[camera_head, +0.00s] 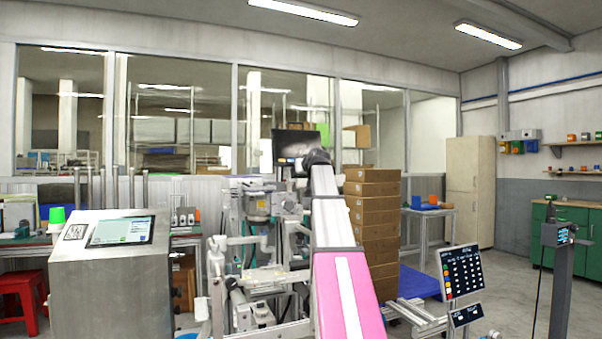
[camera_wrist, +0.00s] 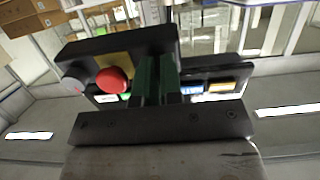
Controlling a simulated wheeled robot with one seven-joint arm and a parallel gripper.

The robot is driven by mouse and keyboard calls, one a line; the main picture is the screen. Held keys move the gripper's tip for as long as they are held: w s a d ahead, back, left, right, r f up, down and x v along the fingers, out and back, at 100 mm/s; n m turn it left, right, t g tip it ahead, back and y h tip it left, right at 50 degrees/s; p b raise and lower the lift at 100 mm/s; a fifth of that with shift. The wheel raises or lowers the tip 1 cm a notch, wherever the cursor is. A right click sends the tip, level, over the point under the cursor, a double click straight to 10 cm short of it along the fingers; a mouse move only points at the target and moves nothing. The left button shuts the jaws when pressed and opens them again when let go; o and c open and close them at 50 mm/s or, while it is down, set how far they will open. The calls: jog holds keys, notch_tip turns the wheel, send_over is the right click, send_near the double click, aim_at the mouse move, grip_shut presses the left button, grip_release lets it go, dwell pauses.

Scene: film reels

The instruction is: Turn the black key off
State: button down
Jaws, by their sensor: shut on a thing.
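In the wrist view, my gripper (camera_wrist: 155,68) has its two dark green fingers close together against the face of a black control box (camera_wrist: 140,46). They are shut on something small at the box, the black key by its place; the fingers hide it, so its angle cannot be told. A red round button (camera_wrist: 112,80) on a yellow plate (camera_wrist: 116,62) is just left of the fingers, and a grey knob (camera_wrist: 72,86) is farther left. In the head view, my pink and white arm hides the key, and my fingers cannot be made out.
A dark screen (camera_head: 294,142) stands behind the end of my arm. Stacked brown boxes (camera_head: 373,225) are close to its right. A steel cabinet with a display (camera_head: 110,265) stands at left, and a keypad panel (camera_head: 461,270) at right. Open floor lies farther right.

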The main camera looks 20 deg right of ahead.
jog(key=shift+w+r, duration=0.15)
jog(key=c, duration=1.3)
grip_release()
jog(key=v, duration=1)
jog(key=shift+s, duration=0.4)
